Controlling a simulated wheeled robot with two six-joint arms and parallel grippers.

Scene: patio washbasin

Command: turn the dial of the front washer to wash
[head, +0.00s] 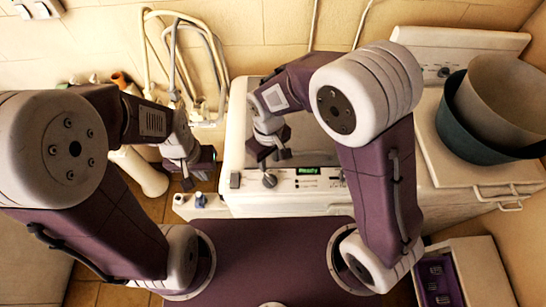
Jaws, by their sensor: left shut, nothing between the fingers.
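The front washer (315,208) is a white machine in the middle, with a control panel along its near edge. Its grey dial (269,180) sits on that panel, left of a small lit green display (307,171). I cannot read which mark the dial points at. My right gripper (271,155) points down just behind the dial, over the washer top; they look apart, and its finger gap is unclear. My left gripper (192,174) is shut and empty, beside the washer's left edge.
A grey basin (500,90) and a dark teal tub (450,135) stand on a white unit at right. Hoses (190,45) hang on the back wall. Several bottles stand behind my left arm. A white box with a purple inside (485,270) is at lower right.

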